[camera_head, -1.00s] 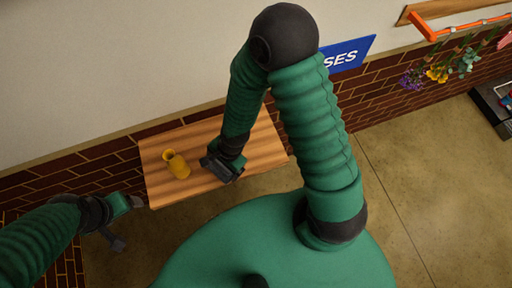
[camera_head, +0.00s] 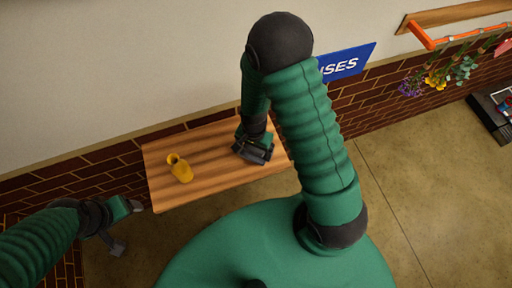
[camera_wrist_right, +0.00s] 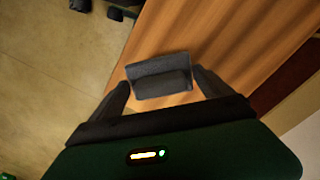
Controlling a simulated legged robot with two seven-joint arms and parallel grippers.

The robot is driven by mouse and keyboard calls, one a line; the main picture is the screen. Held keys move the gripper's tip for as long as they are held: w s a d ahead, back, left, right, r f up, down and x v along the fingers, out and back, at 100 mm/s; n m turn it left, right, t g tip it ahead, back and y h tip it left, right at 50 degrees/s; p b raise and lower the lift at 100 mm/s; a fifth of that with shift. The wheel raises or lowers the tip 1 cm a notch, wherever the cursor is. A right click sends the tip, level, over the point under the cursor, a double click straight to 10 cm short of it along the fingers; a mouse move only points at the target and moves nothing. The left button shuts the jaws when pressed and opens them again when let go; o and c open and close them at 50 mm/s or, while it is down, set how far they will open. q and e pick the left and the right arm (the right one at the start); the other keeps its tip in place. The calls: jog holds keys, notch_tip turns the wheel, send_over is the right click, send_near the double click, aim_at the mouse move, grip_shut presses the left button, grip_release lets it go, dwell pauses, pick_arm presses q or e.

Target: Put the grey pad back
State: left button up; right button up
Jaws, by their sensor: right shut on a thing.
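The grey pad (camera_wrist_right: 160,76) shows in the right wrist view as a dark grey block between the fingers of my right gripper (camera_wrist_right: 163,88). My right gripper is shut on it, over the wooden table. In the head view my right gripper (camera_head: 254,152) is above the right part of the wooden table (camera_head: 215,165); the pad is hard to tell from the gripper there. I cannot tell whether the pad touches the table. My left gripper (camera_head: 125,226) is off the table's left front corner, apart from the pad; its finger opening is unclear.
A yellow vase (camera_head: 181,170) stands on the table's left part. A brick wall with a blue sign (camera_head: 346,64) runs behind. Flowers (camera_head: 437,78) hang from an orange rail (camera_head: 470,33) at the far right, with a dark tray (camera_head: 489,118) below. The table's middle is clear.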

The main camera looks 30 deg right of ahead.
jog(key=shift+w+d+f, duration=0.25)
jog(key=shift+d, duration=0.3)
jog(key=shift+w+d+f, duration=0.2)
jog(key=shift+d, duration=0.35)
jog(key=f, duration=0.2)
jog(key=shift+d+f+p, duration=0.25)
jog(key=shift+f+p, duration=0.05)
jog(key=shift+f, duration=0.2)
jog(key=shift+c, duration=1.2)
jog(key=shift+a, duration=0.15)
jog(key=o, duration=1.1)
jog(key=shift+a, duration=0.15)
jog(key=shift+o, duration=0.3)
jog(key=shift+w+a, duration=0.1)
jog(key=shift+a, duration=0.05)
